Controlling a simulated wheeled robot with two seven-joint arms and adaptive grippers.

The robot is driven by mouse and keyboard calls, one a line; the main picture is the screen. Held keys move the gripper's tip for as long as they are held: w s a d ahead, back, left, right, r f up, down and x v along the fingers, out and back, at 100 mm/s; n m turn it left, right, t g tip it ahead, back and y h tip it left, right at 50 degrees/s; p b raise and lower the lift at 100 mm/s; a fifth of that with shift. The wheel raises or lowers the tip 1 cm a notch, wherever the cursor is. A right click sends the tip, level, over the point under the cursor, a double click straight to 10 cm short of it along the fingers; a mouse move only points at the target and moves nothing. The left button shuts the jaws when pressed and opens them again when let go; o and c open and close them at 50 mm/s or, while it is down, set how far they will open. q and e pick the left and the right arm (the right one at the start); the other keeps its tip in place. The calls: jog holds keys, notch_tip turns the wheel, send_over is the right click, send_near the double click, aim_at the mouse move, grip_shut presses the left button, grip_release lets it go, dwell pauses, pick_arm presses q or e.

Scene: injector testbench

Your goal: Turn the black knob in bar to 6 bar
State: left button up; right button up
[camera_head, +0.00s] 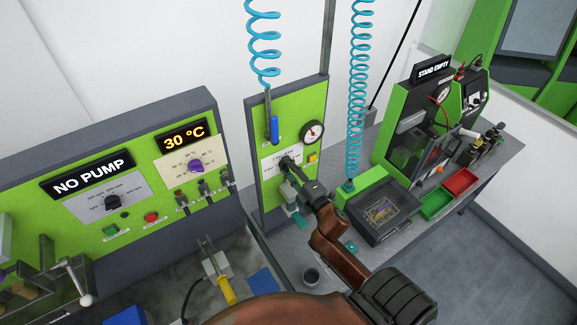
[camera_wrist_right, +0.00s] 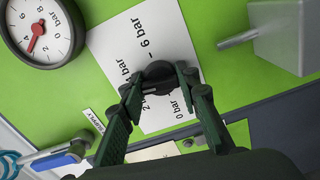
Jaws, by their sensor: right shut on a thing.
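The black knob (camera_wrist_right: 158,77) sits on a white label plate (camera_wrist_right: 124,45) marked 0 bar, 2 bar, 4 bar and 6 bar. My right gripper (camera_wrist_right: 160,84) is shut on the knob, one finger on each side. Which mark the knob points to is hard to tell. In the head view, the right gripper (camera_head: 292,168) reaches the green panel (camera_head: 311,106), and its fingers cover most of the knob. A round gauge (camera_head: 312,132) with a red needle is above and right of the knob; it also shows in the wrist view (camera_wrist_right: 44,28). My left gripper is not in view.
A blue-handled valve (camera_head: 274,131) and a yellow button (camera_head: 312,158) are close to the knob. A metal block with a rod (camera_wrist_right: 290,35) juts out beside it. Left stands the NO PUMP panel (camera_head: 88,175); right are a dark tray (camera_head: 401,223) and red and green bins.

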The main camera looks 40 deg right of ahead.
jog(key=m, duration=0.3)
jog(key=shift+m, duration=0.4)
jog(key=m, duration=0.4)
jog(key=shift+m, duration=0.3)
jog(key=m, duration=0.4)
jog(key=shift+f, duration=0.1)
jog(key=shift+a+m, duration=0.1)
jog(key=shift+m, duration=1.7)
jog(key=o, duration=1.2)
jog(key=shift+c, duration=0.2)
